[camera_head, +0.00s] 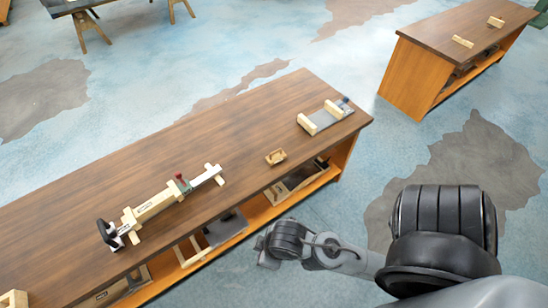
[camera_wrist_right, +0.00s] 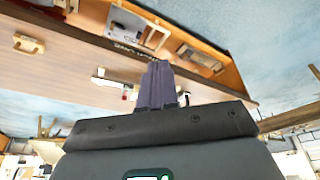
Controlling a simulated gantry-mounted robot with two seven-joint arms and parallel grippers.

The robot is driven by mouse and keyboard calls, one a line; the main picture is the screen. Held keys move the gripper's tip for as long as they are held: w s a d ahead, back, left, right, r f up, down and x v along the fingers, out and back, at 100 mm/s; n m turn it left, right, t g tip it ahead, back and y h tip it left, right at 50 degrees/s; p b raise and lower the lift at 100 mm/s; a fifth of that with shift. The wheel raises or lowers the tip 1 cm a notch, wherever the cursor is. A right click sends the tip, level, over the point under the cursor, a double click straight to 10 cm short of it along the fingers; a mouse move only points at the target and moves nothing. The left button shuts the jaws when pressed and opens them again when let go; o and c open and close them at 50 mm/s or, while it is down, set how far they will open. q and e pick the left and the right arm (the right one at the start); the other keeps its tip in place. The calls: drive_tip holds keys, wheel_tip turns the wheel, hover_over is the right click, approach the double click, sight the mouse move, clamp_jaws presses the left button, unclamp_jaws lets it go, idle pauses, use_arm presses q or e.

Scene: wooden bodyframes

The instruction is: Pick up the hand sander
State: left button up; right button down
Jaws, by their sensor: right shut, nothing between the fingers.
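A black-handled tool with a pale base (camera_head: 110,233), which looks like the hand sander, is on the left part of the brown workbench top (camera_head: 180,148). It sits at the near-left end of a long pale wooden piece (camera_head: 155,205), apparently touching it. My right arm comes in from the lower right, and its hand end is in front of the bench's near side, well to the right of the tool. In the right wrist view my right gripper (camera_wrist_right: 157,68) has its dark fingers together and empty. My left gripper is not in view.
A small wooden block (camera_head: 276,157) lies near the bench's front edge. A grey board with wooden ends (camera_head: 325,117) is at the bench's right end. Open shelves below hold several items. A second bench (camera_head: 465,35) stands at the upper right. The bench's back middle is clear.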

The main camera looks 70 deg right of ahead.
drive_tip(key=c, duration=1.8)
unclamp_jaws()
drive_tip(key=shift+c, duration=0.2)
drive_tip(key=o, duration=1.6)
drive_tip(key=shift+o, duration=0.2)
